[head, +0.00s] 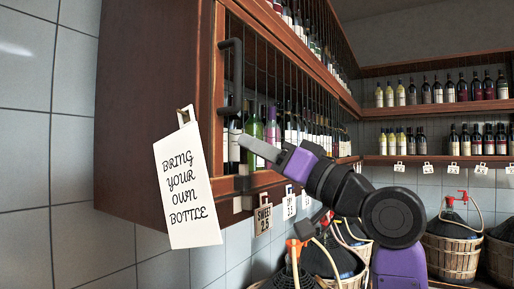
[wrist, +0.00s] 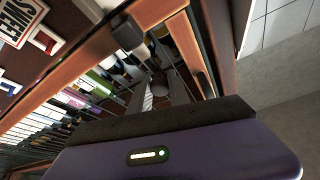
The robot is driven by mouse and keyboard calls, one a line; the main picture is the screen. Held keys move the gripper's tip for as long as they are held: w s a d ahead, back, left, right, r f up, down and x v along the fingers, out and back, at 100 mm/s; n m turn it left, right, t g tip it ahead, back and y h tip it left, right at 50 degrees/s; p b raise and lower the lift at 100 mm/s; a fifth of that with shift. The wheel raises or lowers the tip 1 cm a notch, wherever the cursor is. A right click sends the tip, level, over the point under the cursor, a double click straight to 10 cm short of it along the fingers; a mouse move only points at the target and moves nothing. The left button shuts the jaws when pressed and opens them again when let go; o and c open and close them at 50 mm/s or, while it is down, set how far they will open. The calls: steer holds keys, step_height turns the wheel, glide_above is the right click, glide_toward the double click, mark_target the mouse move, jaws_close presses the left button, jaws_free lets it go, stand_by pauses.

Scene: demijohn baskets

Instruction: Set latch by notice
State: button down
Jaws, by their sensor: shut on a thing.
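The notice (head: 187,185) is a white card reading "BRING YOUR OWN BOTTLE". It hangs from a small hook on the side of the wooden wine cabinet (head: 150,95). Beside it is the barred cabinet front with an upright black handle (head: 236,75). My gripper (head: 242,141) is at the lower left corner of this front, below the handle. Its fingers are shut on a small part there, seemingly the latch, which they mostly hide. In the wrist view my fingers (wrist: 165,82) reach toward the corner of the wooden frame. A dark block (wrist: 127,33) sits on the rail near them.
Bottles stand behind the bars and on the back shelves (head: 440,108). Price tags, one reading "SWEET" (head: 263,218), hang under the cabinet. Basketed demijohns (head: 452,250) with hoses stand below on the right. Tiled wall (head: 45,120) lies left of the cabinet.

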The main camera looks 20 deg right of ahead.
stand_by(0.8)
steer(key=shift+f+b, duration=0.95)
steer(key=shift+f, duration=0.55)
steer(key=c, duration=1.2)
jaws_free()
steer(key=shift+d, duration=0.1)
steer(key=shift+c, duration=0.2)
steer(key=shift+s, duration=0.1)
steer(key=b+v, duration=0.2)
steer(key=v, duration=0.5)
steer(key=shift+s+f, duration=0.2)
steer(key=shift+s, duration=0.05)
steer(key=shift+d, duration=0.1)
